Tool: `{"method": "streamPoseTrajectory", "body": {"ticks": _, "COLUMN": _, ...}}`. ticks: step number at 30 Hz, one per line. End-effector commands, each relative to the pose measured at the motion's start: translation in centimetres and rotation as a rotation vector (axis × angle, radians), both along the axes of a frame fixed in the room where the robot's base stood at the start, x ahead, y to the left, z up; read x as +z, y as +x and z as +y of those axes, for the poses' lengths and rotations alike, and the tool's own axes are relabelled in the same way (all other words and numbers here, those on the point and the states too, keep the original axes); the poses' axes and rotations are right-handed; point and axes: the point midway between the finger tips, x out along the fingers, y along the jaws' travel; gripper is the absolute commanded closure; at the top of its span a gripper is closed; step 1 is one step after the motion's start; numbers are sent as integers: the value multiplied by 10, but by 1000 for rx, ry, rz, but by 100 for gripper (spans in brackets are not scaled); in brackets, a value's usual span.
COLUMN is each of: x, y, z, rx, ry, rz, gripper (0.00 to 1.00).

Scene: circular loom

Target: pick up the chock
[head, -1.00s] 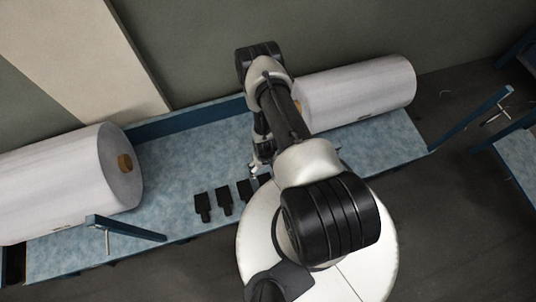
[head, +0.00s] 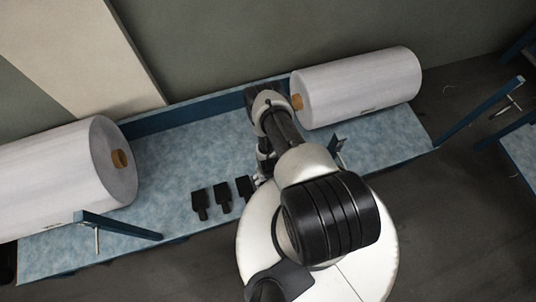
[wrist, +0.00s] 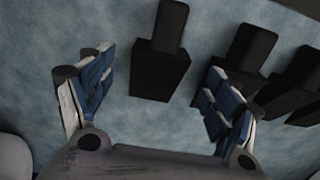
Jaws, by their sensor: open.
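Several black chocks stand in a row on the blue mottled deck, each a block with a narrower tongue. In the head view, three show: a left chock (head: 200,202), a middle one (head: 222,197) and a right one (head: 244,187) beside my arm. In the wrist view, one chock (wrist: 160,62) lies ahead between the fingers of my gripper (wrist: 157,98), untouched. A second chock (wrist: 240,58) is partly hidden by the right finger. A third chock (wrist: 300,82) is further right. My gripper is open and empty; in the head view my arm largely hides it.
A large white roll (head: 65,175) with a brown core lies at left, and another roll (head: 360,85) lies at back right. Blue bracket arms stand at the front left (head: 120,226) and right (head: 478,112). Bare deck (head: 185,150) lies behind the chocks.

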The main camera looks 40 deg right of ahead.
Motion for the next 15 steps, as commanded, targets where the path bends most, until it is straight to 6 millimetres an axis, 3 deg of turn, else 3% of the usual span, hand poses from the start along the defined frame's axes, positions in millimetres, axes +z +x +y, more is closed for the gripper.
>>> {"method": "streamPoseTrajectory", "body": {"ticks": 7, "x": -41, "y": -1, "z": 0, "rx": 0, "ry": 0, "rz": 0, "gripper": 18}}
{"method": "streamPoseTrajectory", "body": {"ticks": 15, "x": -47, "y": -1, "z": 0, "rx": 0, "ry": 0, "rz": 0, "gripper": 18}}
